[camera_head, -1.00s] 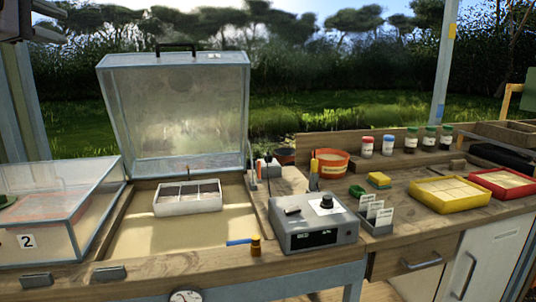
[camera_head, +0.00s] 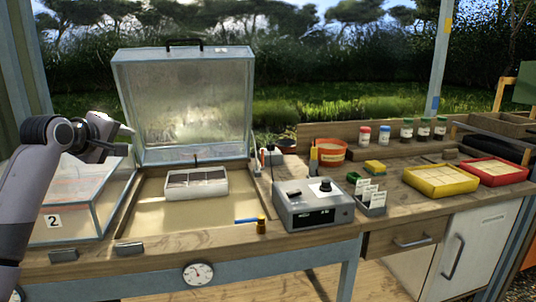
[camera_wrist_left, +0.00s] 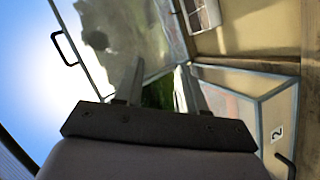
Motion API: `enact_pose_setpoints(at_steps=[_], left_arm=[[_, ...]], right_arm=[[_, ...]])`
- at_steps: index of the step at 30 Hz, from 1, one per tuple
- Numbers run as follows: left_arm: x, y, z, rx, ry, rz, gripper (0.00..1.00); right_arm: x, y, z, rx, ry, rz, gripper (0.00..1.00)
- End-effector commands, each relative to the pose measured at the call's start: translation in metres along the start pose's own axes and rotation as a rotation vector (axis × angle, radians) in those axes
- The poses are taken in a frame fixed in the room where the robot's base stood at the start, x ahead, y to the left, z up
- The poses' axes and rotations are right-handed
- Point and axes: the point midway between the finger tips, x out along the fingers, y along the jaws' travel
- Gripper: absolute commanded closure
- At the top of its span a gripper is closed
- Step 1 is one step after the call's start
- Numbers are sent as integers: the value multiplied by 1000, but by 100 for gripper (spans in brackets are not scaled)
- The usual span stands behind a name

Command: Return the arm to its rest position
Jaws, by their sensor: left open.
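My left arm comes in from the left in the head view. Its gripper (camera_head: 128,140) is raised in front of the glass box marked 2 (camera_head: 60,241) and left of the open clear lid (camera_head: 185,100). In the left wrist view the two fingers of this gripper (camera_wrist_left: 158,88) stand apart with nothing between them. The lid (camera_wrist_left: 105,35) and the box marked 2 (camera_wrist_left: 275,110) show beyond them. My right gripper is not in view.
A white tray with dark cells (camera_head: 190,190) sits in the open sand bed (camera_head: 185,222). A grey control box (camera_head: 313,211) stands to its right. Yellow (camera_head: 440,190) and red (camera_head: 497,181) trays lie farther right. A wooden drawer (camera_head: 402,240) is shut below the bench.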

Motion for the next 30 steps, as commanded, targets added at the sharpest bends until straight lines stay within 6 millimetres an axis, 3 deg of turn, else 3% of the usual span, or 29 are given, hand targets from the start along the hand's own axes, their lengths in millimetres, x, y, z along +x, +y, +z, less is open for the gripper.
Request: enact_pose_setpoints(at_steps=[1,6,14,23,30], left_arm=[[11,-23,19,45,-13,-17,60],[32,-91,74,210,-38,-50,60],[32,-194,159,447,-93,-81,60],[-12,-298,252,697,-164,-93,60],[-75,-363,315,882,-220,-92,60]], right_arm=[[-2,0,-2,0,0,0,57],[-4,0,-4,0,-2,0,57],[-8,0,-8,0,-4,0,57],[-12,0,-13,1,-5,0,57],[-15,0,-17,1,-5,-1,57]])
